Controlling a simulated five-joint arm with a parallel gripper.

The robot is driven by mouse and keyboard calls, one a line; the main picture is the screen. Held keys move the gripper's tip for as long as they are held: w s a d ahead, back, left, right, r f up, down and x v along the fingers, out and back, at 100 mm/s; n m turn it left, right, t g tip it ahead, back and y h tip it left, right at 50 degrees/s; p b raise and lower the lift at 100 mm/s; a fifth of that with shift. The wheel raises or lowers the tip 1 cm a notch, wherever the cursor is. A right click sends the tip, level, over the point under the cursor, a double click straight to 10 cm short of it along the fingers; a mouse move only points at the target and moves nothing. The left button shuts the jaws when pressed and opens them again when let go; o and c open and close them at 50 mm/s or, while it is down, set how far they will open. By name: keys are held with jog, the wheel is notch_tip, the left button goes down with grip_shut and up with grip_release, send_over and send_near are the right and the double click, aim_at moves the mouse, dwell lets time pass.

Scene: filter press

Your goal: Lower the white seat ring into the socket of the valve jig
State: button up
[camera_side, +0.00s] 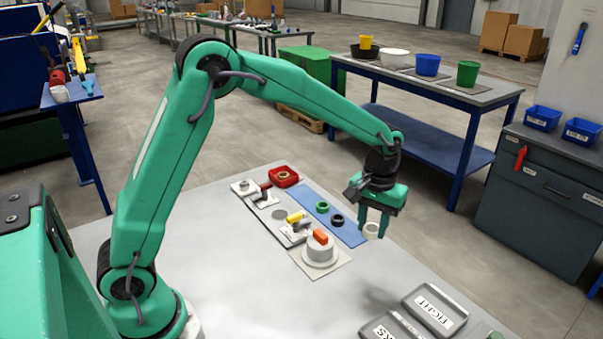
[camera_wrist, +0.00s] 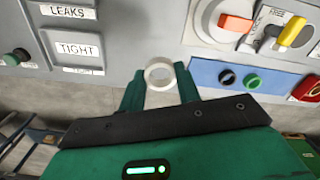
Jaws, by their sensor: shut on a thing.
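The white seat ring (camera_side: 371,231) is between the fingertips of my gripper (camera_side: 373,225), which is shut on it. In the wrist view the ring (camera_wrist: 160,62) is held between the two green fingers, its hole open toward the camera. In the side view it is at the right end of the blue mat; whether it touches the surface I cannot tell. A round pale grey body (camera_side: 320,254) with an orange handle, on a square plate to the left of my gripper, looks like the valve jig. I cannot make out its socket.
The blue mat (camera_side: 345,231) bears a green ring (camera_side: 322,206) and a black ring (camera_side: 337,220). A yellow-handled valve (camera_side: 295,218) and a red tray (camera_side: 284,176) stand beyond. Grey TIGHT (camera_side: 435,308) and LEAKS (camera_wrist: 68,14) panels are at the front. The table between is clear.

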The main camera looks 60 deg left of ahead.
jog(key=n, duration=0.9)
send_over(280, 216)
jog(key=shift+a+r, duration=0.1)
jog(key=shift+r, duration=0.2)
jog(key=shift+f, duration=0.25)
jog(key=shift+f, duration=4.95)
jog(key=shift+f, duration=0.3)
jog(key=o, duration=1)
jog(key=shift+o, duration=0.2)
jog(key=shift+r, duration=0.2)
